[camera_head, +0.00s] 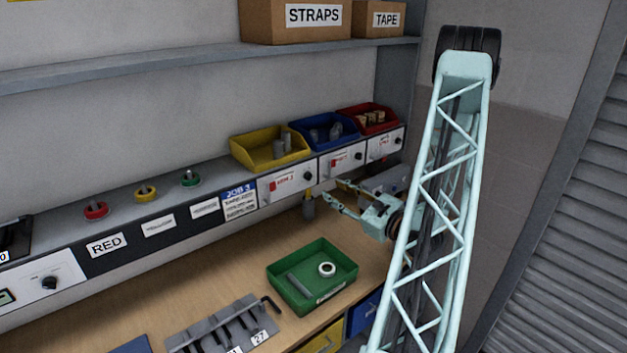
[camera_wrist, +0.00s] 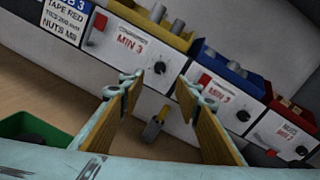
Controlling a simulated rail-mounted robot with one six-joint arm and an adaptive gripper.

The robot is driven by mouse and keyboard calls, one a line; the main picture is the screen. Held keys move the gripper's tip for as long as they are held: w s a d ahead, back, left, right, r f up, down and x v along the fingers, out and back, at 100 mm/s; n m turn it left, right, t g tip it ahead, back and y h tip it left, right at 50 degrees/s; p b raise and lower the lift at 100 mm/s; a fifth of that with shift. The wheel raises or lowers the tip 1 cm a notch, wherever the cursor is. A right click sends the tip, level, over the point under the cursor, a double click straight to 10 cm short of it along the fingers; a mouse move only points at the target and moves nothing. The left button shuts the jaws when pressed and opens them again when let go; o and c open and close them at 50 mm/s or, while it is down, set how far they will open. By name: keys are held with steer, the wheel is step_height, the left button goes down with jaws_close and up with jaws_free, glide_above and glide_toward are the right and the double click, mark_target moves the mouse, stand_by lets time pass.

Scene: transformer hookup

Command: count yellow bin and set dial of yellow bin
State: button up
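The yellow bin (camera_head: 240,150) sits on the ledge above the bench, left of the blue bin. It holds a few upright grey cylinders (camera_head: 278,149); the wrist view cuts off part of the bin (camera_wrist: 128,14). Below it is a white panel (camera_wrist: 122,52) reading "MIN 3", with a red tab (camera_wrist: 101,21) at its left and a black dial (camera_wrist: 159,67) at its right. The dial shows in the head view too (camera_head: 308,176); its setting is too small to read. My gripper (camera_wrist: 158,88) is open and empty, in front of and below this panel, apart from the dial.
Blue (camera_head: 323,146) and red (camera_head: 396,122) bins stand to the right, with similar panels below. A small grey holder with a yellow-topped item (camera_wrist: 153,128) stands on the bench beyond my fingers. A green tray (camera_head: 337,289) and a grey rack (camera_head: 222,330) lie nearer.

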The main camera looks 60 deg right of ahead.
mark_target(310, 177)
steer(key=shift+p+x, duration=0.5)
steer(key=shift+x, duration=5.25)
steer(key=shift+d, duration=0.1)
steer(key=shift+c, duration=0.6)
steer(key=c, duration=0.8)
